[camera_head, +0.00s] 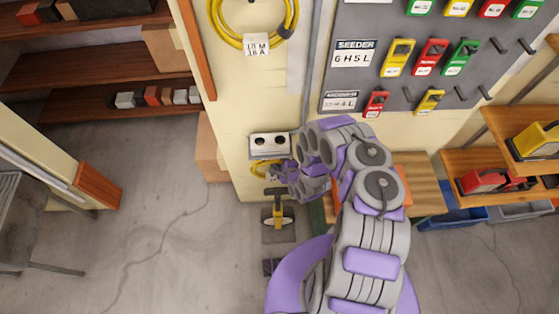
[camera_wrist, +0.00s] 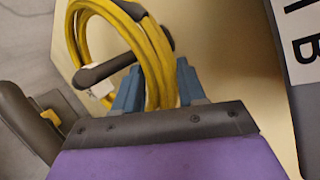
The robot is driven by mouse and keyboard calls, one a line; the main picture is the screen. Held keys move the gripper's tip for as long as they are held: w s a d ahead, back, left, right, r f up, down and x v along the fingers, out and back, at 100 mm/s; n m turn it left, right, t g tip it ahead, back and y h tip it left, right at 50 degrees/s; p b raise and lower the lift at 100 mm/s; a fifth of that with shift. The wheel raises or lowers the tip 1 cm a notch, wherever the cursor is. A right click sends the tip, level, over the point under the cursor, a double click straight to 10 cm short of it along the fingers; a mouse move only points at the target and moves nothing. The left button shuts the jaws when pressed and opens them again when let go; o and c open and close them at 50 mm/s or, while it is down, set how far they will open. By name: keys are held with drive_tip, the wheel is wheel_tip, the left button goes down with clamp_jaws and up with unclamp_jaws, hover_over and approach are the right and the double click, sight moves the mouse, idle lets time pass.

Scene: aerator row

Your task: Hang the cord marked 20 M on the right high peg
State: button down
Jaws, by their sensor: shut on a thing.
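A coiled yellow cord (camera_wrist: 150,55) fills the upper middle of the wrist view, with black wraps on it. The blue fingers of my gripper (camera_wrist: 160,88) are closed on the lower part of its bundle. A dark peg (camera_wrist: 105,70) shows inside the loop; I cannot tell whether the cord rests on it. A small white piece (camera_wrist: 103,90) shows by the coil, with no readable marking. In the head view my gripper (camera_head: 284,174) is low by the cream wall panel, beside part of the yellow cord (camera_head: 262,168), mostly hidden by my arm.
Another yellow cord (camera_head: 247,42) hangs higher, tagged 10 M 16 A. A white socket box (camera_head: 269,145) sits above my gripper. A grey board (camera_head: 415,80) with coloured tags and pegs is at right. A yellow-handled thing (camera_head: 278,212) stands below. Open floor (camera_head: 165,245) lies left.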

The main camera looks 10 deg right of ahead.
drive_tip(key=shift+w+r+p, duration=0.15)
drive_tip(key=shift+r+p, duration=0.55)
drive_tip(key=shift+p, duration=0.1)
drive_tip(key=shift+w+a+r+p, duration=0.15)
drive_tip(key=shift+w+r+p, duration=0.3)
drive_tip(key=shift+r, duration=0.1)
drive_tip(key=shift+s+r+p, duration=0.2)
drive_tip(key=shift+s+p, duration=0.25)
drive_tip(key=shift+s, duration=0.25)
drive_tip(key=shift+s+p, duration=0.35)
drive_tip(key=shift+s, duration=1)
drive_tip(key=shift+s+f, duration=0.35)
drive_tip(key=s+p, duration=0.2)
drive_tip(key=s, duration=0.7)
drive_tip(key=shift+s+a+f, duration=0.15)
drive_tip(key=shift+s+f, duration=0.1)
idle(0.4)
